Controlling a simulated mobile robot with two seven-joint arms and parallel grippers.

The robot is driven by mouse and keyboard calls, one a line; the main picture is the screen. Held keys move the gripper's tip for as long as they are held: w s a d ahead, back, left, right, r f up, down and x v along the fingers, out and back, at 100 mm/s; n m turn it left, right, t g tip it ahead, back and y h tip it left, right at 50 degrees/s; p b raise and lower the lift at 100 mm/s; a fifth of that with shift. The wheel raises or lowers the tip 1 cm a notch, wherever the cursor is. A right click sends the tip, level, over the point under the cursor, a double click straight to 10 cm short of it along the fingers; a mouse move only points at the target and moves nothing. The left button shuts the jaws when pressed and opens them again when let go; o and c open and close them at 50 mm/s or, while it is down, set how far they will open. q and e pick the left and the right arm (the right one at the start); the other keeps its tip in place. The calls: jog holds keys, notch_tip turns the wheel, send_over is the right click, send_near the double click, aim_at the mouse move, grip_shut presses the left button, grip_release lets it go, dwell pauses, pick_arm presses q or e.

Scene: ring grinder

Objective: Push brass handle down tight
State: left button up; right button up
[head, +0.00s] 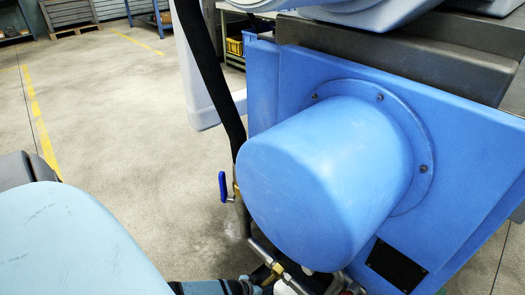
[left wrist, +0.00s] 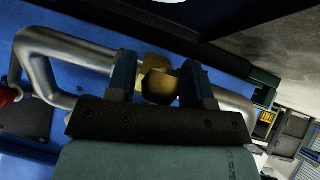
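In the left wrist view, a brass part (left wrist: 157,86) with a rounded dark-gold end sits between the two fingers of my left gripper (left wrist: 160,82). The fingers stand apart on either side of it; whether both press on it is not clear. A bent steel pipe (left wrist: 65,45) runs behind the fingers. In the head view, my left gripper (head: 250,287) is at the bottom edge beside brass fittings (head: 274,271) under the large blue cylinder, mostly cut off. My right gripper is not seen.
The blue machine housing (head: 470,150) and its cylinder (head: 320,170) overhang the pipework. A blue valve lever (head: 223,187) stands left of the cylinder, near a black hose (head: 205,70). A red part (left wrist: 8,97) shows beside the pipe. Open floor (head: 120,130) lies to the left.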

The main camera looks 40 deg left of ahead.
pick_arm(q)
jog(key=shift+r, duration=0.15)
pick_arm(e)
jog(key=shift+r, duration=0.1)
pick_arm(q)
jog(key=shift+s+r+p, duration=0.25)
jog(key=shift+s+p, duration=0.05)
jog(key=shift+p, duration=0.1)
jog(key=p+v, duration=0.7)
jog(key=v, duration=0.6)
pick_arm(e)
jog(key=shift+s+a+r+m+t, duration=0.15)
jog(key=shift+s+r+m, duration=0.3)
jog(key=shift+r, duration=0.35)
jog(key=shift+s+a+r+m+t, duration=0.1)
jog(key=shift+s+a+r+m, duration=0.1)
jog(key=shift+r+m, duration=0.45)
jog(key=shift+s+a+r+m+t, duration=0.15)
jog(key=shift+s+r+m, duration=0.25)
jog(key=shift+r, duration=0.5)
